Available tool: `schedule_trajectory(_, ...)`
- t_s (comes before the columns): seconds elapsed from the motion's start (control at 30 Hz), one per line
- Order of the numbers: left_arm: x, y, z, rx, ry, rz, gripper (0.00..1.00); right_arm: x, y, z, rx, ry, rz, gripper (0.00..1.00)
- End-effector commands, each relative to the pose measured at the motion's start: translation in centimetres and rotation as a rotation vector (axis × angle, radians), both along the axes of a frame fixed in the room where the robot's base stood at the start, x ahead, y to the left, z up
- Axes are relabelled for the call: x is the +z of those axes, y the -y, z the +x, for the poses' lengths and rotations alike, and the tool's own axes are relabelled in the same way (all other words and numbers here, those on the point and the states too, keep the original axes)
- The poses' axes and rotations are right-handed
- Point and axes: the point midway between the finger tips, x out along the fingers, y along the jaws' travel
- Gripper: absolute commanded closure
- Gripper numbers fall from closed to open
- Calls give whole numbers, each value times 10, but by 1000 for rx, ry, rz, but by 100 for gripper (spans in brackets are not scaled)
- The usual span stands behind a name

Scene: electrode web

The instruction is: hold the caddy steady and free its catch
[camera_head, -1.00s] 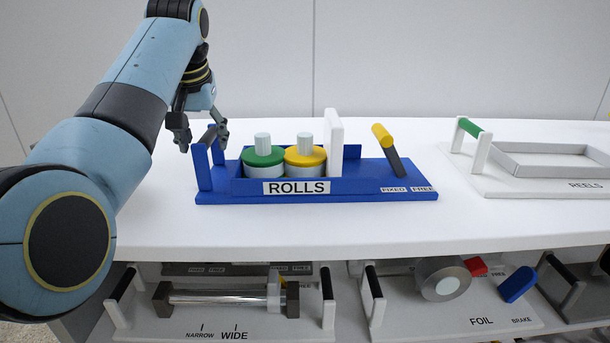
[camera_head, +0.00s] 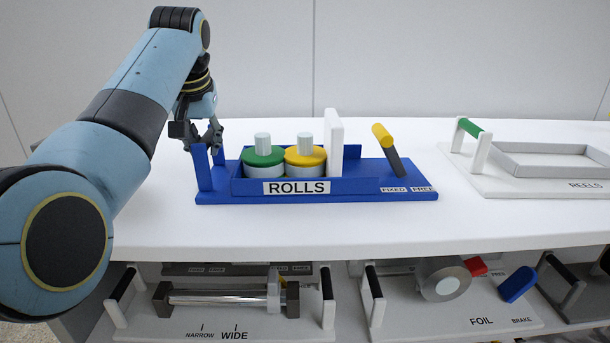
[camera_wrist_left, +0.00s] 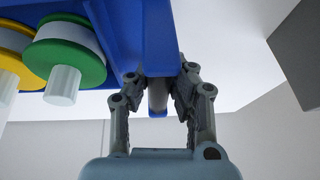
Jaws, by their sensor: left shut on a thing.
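The blue caddy (camera_head: 340,191), labelled ROLLS, stands on the white table. It holds a green-topped roll (camera_head: 263,158) and a yellow-topped roll (camera_head: 305,158) beside a white upright plate (camera_head: 334,142). Its catch, a dark lever with a yellow end (camera_head: 383,135), leans left above the labels FIXED and FREE. My left gripper (camera_head: 204,143) is shut on the handle at the caddy's left end. In the left wrist view, the gripper's fingers (camera_wrist_left: 158,92) sit either side of the handle bar, with the green-topped roll (camera_wrist_left: 66,60) nearby. My right gripper is out of view.
A grey REELS tray (camera_head: 480,185) with a green-gripped handle stands on the table to the right. The shelf below holds a NARROW/WIDE roller unit (camera_head: 220,322) and a FOIL unit (camera_head: 440,322). The tabletop in front of the caddy is clear.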

Motion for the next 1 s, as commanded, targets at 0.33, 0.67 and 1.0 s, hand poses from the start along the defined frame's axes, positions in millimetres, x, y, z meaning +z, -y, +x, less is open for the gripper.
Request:
schedule_trajectory(0.33,4,2,2,-1,10,-5,100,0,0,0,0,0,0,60)
schedule_trajectory(0.67,1,1,1,-3,6,-2,100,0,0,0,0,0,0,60)
schedule_trajectory(1.0,-5,1,0,-3,1,-1,100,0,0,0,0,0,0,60)
